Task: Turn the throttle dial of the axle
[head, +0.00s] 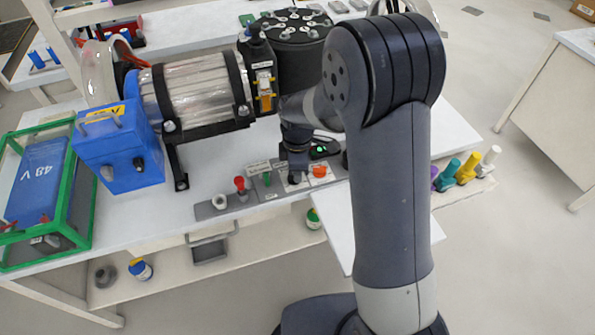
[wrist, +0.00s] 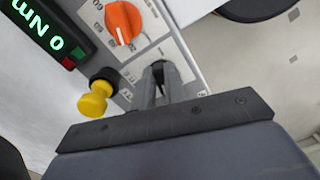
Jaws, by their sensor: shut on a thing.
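My gripper (wrist: 160,82) points down at the control panel (wrist: 140,68) and its fingers are close together around a small dark knob (wrist: 158,66), mostly hidden by them. In the head view my gripper (head: 295,178) is low over the panel strip (head: 228,208) at the bench's front edge. An orange dial (wrist: 123,20) with a white pointer line and a printed scale sits beside the dark knob, apart from the fingers; it also shows in the head view (head: 319,171). I cannot read which dial is labelled throttle.
A yellow knob (wrist: 95,98) stands close to my fingers. A display (wrist: 48,35) reads 0 Nm. A red lever (head: 240,184) stands left on the strip. The motor assembly (head: 198,88) and blue box (head: 120,147) rise behind it.

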